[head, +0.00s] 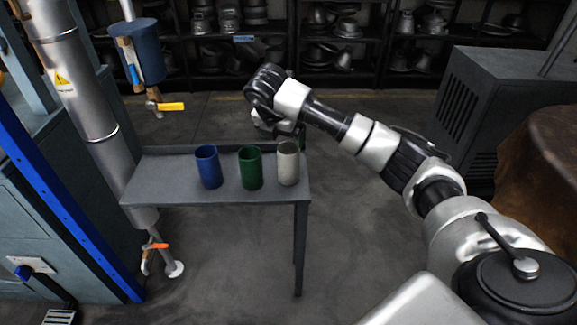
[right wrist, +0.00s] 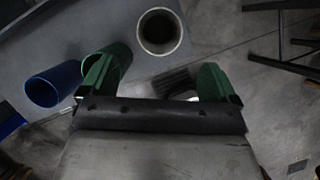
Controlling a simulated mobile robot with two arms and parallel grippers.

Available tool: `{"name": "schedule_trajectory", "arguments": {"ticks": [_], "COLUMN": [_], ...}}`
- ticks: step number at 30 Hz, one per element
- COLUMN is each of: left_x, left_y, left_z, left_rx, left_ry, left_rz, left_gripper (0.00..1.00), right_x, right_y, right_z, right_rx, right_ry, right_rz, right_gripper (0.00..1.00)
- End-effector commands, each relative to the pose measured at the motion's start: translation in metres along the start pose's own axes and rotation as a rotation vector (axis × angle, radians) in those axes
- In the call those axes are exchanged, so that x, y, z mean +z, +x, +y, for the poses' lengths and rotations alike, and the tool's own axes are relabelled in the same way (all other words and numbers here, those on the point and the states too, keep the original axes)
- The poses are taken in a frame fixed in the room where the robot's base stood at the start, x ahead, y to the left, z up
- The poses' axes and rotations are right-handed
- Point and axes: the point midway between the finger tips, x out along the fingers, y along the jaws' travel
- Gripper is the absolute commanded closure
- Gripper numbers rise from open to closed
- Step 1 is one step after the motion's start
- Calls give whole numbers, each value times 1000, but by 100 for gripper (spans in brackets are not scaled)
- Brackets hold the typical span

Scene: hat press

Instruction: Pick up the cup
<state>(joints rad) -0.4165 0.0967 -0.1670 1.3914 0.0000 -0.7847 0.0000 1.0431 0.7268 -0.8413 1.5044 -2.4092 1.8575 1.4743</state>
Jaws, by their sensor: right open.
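Three cups stand upright in a row on a small grey table (head: 150,175): a blue cup (head: 208,168), a green cup (head: 250,168) and a pale grey cup (head: 288,164). My right gripper (head: 287,131) is just above and behind the grey cup in the head view. In the right wrist view, its green fingers (right wrist: 155,75) are spread apart with nothing between them. The grey cup (right wrist: 160,32) shows its open rim beyond the fingers, and the blue cup (right wrist: 55,85) lies to the left. The green cup (right wrist: 120,56) is partly hidden by the left finger. My left gripper is not in view.
A grey pipe (head: 85,105) and blue-framed machine stand left of the table. A blue cylinder with a yellow-handled valve (head: 168,106) hangs above the table's left end. Dark shelves (head: 280,45) line the back. The floor right of the table is clear.

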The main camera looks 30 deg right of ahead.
Motion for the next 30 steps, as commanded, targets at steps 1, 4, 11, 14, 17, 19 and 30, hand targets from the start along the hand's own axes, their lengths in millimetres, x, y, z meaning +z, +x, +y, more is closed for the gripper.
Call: {"name": "schedule_trajectory", "arguments": {"ticks": [1, 4, 11, 14, 17, 19, 30], "left_x": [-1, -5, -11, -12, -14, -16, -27], "left_y": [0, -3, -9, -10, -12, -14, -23], "left_z": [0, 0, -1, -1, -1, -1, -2], "left_rx": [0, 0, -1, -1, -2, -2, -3], "left_ry": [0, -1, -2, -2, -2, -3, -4], "left_rz": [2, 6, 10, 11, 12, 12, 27], "left_gripper": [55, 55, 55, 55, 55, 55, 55], "right_x": [1, 0, 0, 0, -3, -4, -3], "right_y": [6, 24, 51, 58, 71, 82, 106], "right_z": [-2, -2, -1, -1, 0, 0, 1], "right_rx": [-11, -14, -8, -8, -9, -8, -5], "right_ry": [6, 5, 3, 1, 1, 1, 0], "right_rz": [-5, -2, -2, -2, 1, 0, -1], "right_gripper": [9, 9, 9, 9, 9, 9, 9]}}
